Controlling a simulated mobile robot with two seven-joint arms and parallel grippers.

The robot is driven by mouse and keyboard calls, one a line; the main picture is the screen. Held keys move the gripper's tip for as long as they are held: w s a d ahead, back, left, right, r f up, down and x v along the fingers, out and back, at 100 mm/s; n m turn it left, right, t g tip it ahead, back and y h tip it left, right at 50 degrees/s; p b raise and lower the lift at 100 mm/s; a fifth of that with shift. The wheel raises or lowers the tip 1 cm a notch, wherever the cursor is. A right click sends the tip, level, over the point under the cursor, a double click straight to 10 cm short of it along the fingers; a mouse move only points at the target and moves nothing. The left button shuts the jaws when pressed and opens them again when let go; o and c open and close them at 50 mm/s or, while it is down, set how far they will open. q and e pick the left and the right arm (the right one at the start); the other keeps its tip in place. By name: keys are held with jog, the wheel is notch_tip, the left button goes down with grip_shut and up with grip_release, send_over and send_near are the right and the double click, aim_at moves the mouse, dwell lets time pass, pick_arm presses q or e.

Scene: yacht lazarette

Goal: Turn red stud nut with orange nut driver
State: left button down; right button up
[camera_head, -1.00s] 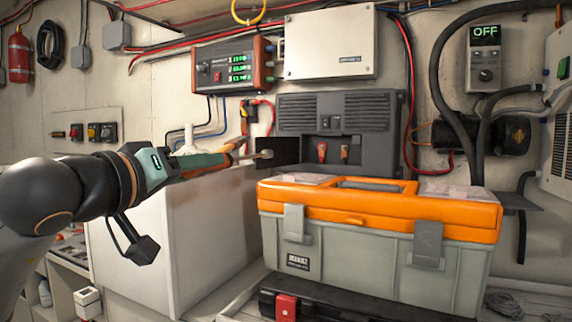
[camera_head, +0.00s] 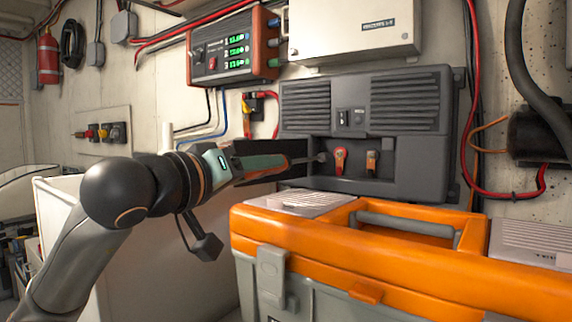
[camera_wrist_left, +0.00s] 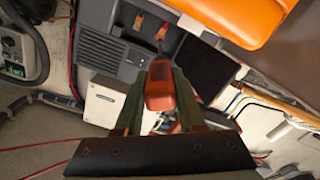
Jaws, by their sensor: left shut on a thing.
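The red stud nut (camera_head: 340,157) sits in the recess of a dark grey unit (camera_head: 408,110) on the wall, left of a second, orange-brown terminal (camera_head: 372,162). My left gripper (camera_head: 276,163) reaches in from the left with its fingers shut on the orange nut driver (camera_head: 303,160). The driver's thin shaft points right, its tip just left of the red stud nut in the picture; contact cannot be told. In the left wrist view, the driver's orange end (camera_wrist_left: 160,88) shows between the fingers, and both terminals are small at the top. My right gripper is not in view.
A grey toolbox with an orange lid (camera_head: 310,240) stands in front of and below the recess. A black flap (camera_head: 258,170) lies behind my left gripper. A red-framed meter (camera_head: 236,48) and a white box (camera_head: 352,28) hang above. Cables run at the right.

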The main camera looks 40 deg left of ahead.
aim_at(281, 172)
pick_arm(q)
jog(key=shift+w+r, duration=0.1)
jog(key=shift+w, duration=0.3)
jog(key=shift+w+a+p, duration=0.15)
jog(key=shift+w+p, duration=0.25)
jog(key=shift+w, duration=0.35)
jog(key=shift+w+a+p, duration=0.2)
jog(key=shift+w+p, duration=0.3)
jog(key=shift+w, duration=1.1)
jog(key=shift+s+n, duration=0.15)
jog(key=shift+n, duration=0.75)
jog(key=n, duration=0.2)
jog(key=shift+n, duration=0.3)
jog(key=n, duration=0.4)
jog(key=shift+b, duration=0.35)
jog(key=n, duration=0.5)
jog(key=shift+b, duration=0.3)
jog(key=n, duration=0.2)
jog(key=shift+n, duration=1.5)
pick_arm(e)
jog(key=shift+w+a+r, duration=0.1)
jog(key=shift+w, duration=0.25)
